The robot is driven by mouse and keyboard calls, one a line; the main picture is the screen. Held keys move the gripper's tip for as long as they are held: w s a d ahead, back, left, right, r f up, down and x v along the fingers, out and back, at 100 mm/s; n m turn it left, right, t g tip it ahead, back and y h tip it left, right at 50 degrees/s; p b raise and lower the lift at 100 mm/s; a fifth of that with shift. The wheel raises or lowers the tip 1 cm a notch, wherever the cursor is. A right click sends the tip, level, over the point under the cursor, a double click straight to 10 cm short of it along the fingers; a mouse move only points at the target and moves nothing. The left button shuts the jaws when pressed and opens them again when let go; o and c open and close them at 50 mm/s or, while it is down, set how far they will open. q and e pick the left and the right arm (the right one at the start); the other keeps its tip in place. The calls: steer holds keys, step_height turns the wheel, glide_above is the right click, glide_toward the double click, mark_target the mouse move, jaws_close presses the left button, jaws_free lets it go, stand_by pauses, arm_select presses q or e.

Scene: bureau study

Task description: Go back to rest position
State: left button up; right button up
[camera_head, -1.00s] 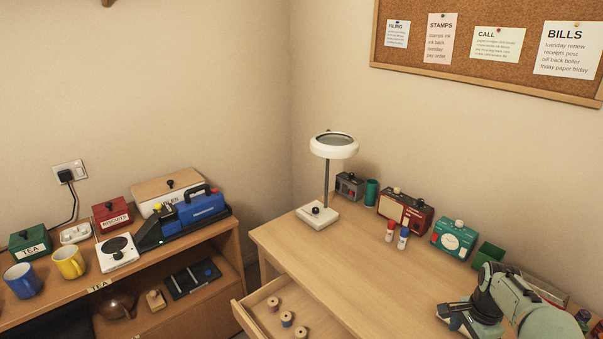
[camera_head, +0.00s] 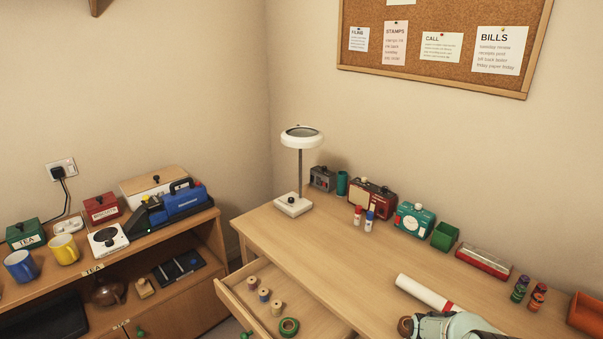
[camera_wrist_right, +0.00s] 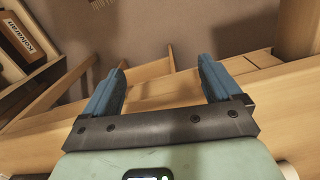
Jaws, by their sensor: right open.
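My right gripper (camera_wrist_right: 162,76) shows in the right wrist view with its two blue fingers spread wide and nothing between them. Beyond the fingers are wooden boards and a greyish-brown surface. In the head view my right arm shows only at the bottom edge, over the front of the desk (camera_head: 330,250); its fingers cannot be made out there. My left gripper is in neither view.
A white roll (camera_head: 422,292) lies on the desk near my arm. A lamp (camera_head: 293,205), radios and small bottles stand along the back. A shelf unit (camera_head: 200,225) is at left.

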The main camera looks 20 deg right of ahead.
steer(key=s+a+f+n+y+p, duration=0.1)
steer(key=s+a+f+n, duration=0.2)
steer(key=a+f, duration=0.4)
steer(key=s+a+f+n, duration=0.3)
steer(key=a+f, duration=0.2)
steer(key=a, duration=0.3)
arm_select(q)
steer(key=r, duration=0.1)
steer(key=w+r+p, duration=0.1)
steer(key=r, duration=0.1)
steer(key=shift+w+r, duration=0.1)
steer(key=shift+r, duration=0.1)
arm_select(e)
steer(key=s+a+f+n+y, duration=0.1)
steer(key=s+a+f+n, duration=0.2)
steer(key=s+a, duration=0.9)
steer(key=shift+s+a+n+g+y, duration=0.15)
steer(key=shift+a+n+g+y, duration=0.25)
steer(key=shift+a+n, duration=0.7)
steer(key=shift+f, duration=0.1)
